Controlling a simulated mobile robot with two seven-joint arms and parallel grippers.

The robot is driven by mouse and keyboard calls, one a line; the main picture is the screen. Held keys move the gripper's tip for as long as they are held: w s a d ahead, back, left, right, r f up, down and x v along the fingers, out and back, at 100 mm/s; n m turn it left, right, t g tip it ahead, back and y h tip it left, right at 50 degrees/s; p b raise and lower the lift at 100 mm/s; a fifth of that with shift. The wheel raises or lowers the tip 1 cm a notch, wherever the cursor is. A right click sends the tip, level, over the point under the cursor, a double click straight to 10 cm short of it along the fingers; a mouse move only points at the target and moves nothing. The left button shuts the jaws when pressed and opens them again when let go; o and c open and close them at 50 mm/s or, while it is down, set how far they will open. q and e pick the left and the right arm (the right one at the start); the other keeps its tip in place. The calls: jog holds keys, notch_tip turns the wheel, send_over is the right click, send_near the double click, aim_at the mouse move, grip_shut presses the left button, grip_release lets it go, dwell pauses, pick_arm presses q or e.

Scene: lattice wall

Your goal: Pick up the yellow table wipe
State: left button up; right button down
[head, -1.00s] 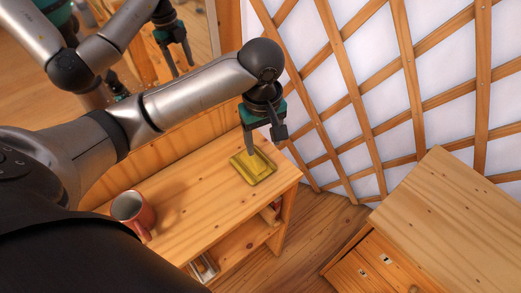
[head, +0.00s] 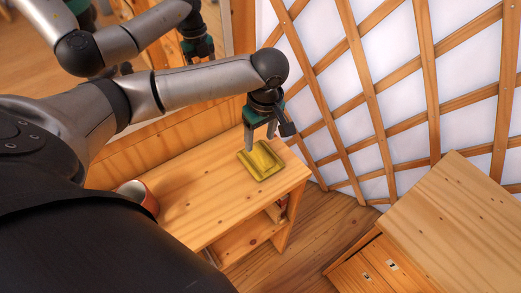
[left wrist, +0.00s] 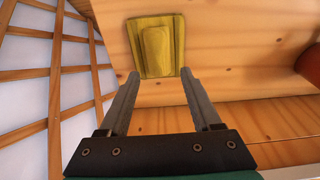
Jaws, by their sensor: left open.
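The yellow table wipe (head: 264,163) lies flat near the right end of the wooden shelf unit's top. It is roughly rectangular with a raised middle. It also shows at the top of the left wrist view (left wrist: 155,45). My left gripper (head: 260,141) points down at the wipe's far edge in the head view, fingers apart and empty. In the left wrist view the open fingertips (left wrist: 160,74) frame the wipe's near edge, with the wipe beyond them. The gap between fingertips and wipe is hard to judge. My right gripper cannot be made out for certain.
A red mug (head: 148,197) stands on the shelf unit's top (head: 205,195), partly hidden by my body. A lattice wall (head: 370,100) rises behind. A wooden cabinet (head: 460,215) stands at the lower right. A mirror-like panel at upper left shows a similar arm and gripper.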

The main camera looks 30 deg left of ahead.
aim_at(261, 152)
pick_arm(q)
notch_tip(261, 152, down, 5)
jog(key=shift+w+f+b, duration=0.1)
jog(key=shift+b, duration=0.3)
jog(key=shift+c, duration=0.2)
grip_shut()
